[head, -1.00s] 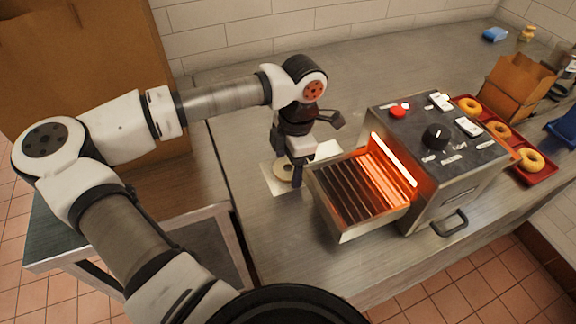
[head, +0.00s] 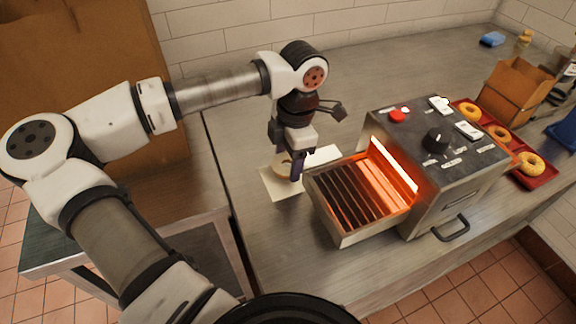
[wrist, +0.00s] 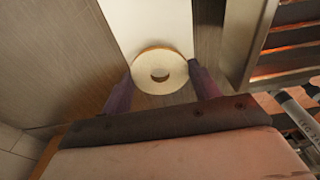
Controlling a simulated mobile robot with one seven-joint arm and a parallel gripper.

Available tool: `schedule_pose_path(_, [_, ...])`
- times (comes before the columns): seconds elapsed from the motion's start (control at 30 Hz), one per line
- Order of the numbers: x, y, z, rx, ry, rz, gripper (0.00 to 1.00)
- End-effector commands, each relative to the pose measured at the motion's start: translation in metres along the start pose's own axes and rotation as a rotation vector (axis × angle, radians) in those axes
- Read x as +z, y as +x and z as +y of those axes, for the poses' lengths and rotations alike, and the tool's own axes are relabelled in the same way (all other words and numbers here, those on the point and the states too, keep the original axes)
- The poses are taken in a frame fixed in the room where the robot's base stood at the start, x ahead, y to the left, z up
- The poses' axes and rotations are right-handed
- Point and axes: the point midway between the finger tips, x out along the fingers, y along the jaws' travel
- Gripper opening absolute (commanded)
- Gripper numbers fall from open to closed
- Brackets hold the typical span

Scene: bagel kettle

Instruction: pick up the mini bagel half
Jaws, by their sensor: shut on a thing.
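The mini bagel half (wrist: 160,72) is a pale round ring with a brown edge and its cut face toward the wrist camera. My gripper (wrist: 160,85) has one purple finger on each side of it and is shut on it. In the head view the bagel half (head: 281,164) shows partly behind my gripper (head: 291,172), over a white paper sheet (head: 281,186) on the steel counter. I cannot tell exactly how high it is above the sheet.
A toaster (head: 440,150) with a glowing, slatted tray (head: 345,238) stands just right of my gripper. A red tray (head: 542,181) with bagels (head: 530,163) and a paper bag (head: 512,88) are farther right. The counter behind my gripper (head: 370,70) is open.

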Motion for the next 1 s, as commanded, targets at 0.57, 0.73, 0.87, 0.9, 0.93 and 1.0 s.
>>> schedule_pose_path(0.57, [-0.016,-0.138,0.000,0.003,0.000,-0.001,0.40])
schedule_pose_path(0.73, [-0.019,-0.159,0.000,0.001,-0.001,-0.001,0.40])
schedule_pose_path(0.87, [-0.020,-0.166,0.000,-0.001,0.000,0.001,0.40])
schedule_pose_path(0.9, [-0.020,-0.167,0.000,-0.001,0.000,0.001,0.40])
schedule_pose_path(0.93, [-0.020,-0.168,0.000,-0.001,0.001,0.001,0.40])
schedule_pose_path(1.0, [-0.021,-0.169,0.000,-0.001,0.001,0.000,0.40])
